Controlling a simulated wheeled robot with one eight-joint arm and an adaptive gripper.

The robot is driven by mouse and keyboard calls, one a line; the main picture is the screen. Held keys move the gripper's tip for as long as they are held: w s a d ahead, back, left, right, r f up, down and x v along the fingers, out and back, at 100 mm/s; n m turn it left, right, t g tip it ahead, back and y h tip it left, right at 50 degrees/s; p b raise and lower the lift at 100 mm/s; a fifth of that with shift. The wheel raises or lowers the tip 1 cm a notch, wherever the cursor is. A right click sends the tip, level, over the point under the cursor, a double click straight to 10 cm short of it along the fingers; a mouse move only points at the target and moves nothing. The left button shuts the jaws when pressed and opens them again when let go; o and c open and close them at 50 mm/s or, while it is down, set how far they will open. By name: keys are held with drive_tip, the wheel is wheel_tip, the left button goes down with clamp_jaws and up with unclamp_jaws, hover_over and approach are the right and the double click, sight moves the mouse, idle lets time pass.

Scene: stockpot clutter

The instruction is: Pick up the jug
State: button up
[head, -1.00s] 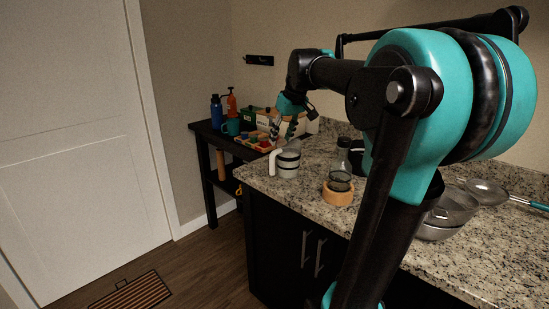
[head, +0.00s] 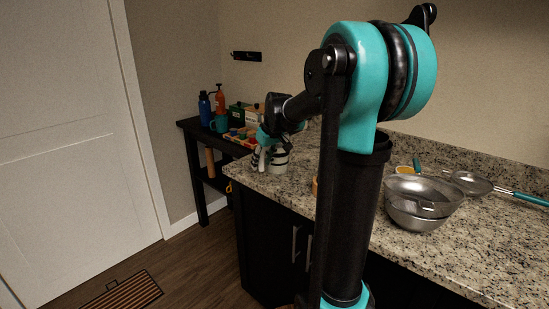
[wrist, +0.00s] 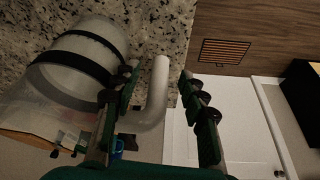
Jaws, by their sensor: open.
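The jug (head: 279,160) is pale with dark bands and stands upright near the left end of the granite counter. My gripper (head: 262,160) is at its left side and partly covers it. In the wrist view the jug (wrist: 72,62) lies at the upper left, with its pale curved handle (wrist: 157,95) between the two fingers of my open gripper (wrist: 158,75). The left finger overlaps the edge of the jug's body. Free space shows between the handle and the right finger. I cannot tell whether the left finger touches the jug.
Metal bowls (head: 423,200) and a strainer (head: 472,183) stand on the counter (head: 480,245) to the right. A dark side table (head: 190,124) behind holds a blue bottle (head: 204,105), an orange bottle (head: 221,97) and a teal mug (head: 219,124). My arm hides the counter's middle.

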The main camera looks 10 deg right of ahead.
drive_tip(key=shift+x, duration=1.3)
drive_tip(key=shift+c, duration=0.6)
clamp_jaws()
